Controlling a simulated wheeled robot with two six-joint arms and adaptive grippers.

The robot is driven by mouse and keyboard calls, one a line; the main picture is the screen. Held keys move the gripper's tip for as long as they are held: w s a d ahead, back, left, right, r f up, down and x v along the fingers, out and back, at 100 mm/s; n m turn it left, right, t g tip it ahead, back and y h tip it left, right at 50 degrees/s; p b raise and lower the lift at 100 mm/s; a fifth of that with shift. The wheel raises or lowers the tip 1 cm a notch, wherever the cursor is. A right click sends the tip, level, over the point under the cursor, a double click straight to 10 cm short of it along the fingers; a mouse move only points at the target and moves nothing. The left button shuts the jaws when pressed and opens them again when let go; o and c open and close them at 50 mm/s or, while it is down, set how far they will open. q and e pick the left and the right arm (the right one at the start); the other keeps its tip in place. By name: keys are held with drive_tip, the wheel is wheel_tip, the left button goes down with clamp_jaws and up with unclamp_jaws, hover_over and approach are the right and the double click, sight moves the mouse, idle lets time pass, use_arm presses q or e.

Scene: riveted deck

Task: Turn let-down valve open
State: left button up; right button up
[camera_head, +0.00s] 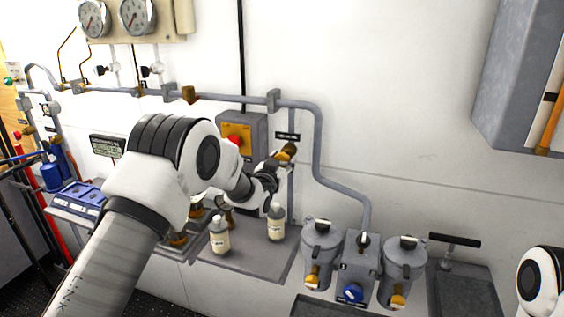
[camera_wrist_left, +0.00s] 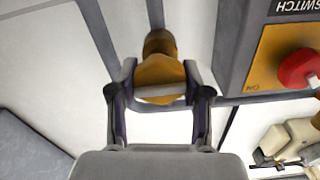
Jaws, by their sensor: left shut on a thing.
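The let-down valve shows as a brass-yellow knob (camera_head: 288,150) on a grey vertical pipe against the white wall, under a small dark label that is too small to read. My left gripper (camera_head: 276,163) reaches it from the lower left. In the left wrist view the yellow knob (camera_wrist_left: 160,72) sits between the two fingers of the left gripper (camera_wrist_left: 160,92), which are shut on its sides. My own arm hides part of the wall behind it. My right gripper is out of view; only a white piece of that arm shows at the lower right.
A switch box with a red button on a yellow plate (camera_head: 236,137) is close beside the valve. Two bottles (camera_head: 219,236) (camera_head: 276,222) stand on the shelf below. Grey filter housings (camera_head: 321,243) are to the right. Pipes run along the wall.

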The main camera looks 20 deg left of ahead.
use_arm(q)
drive_tip(key=n+b, duration=0.3)
drive_tip(key=shift+f+n+b, duration=0.4)
drive_tip(key=n+b, duration=0.3)
drive_tip(key=n, duration=0.1)
drive_tip(key=n+b, duration=0.2)
drive_tip(key=n, duration=0.3)
drive_tip(key=n+b, duration=0.2)
drive_tip(key=n, duration=0.2)
drive_tip(key=shift+r+n, duration=0.1)
drive_tip(key=shift+n, duration=0.3)
drive_tip(key=o, duration=1)
drive_tip(key=shift+c, duration=0.2)
drive_tip(key=shift+o, duration=1.1)
drive_tip(key=shift+r, duration=0.1)
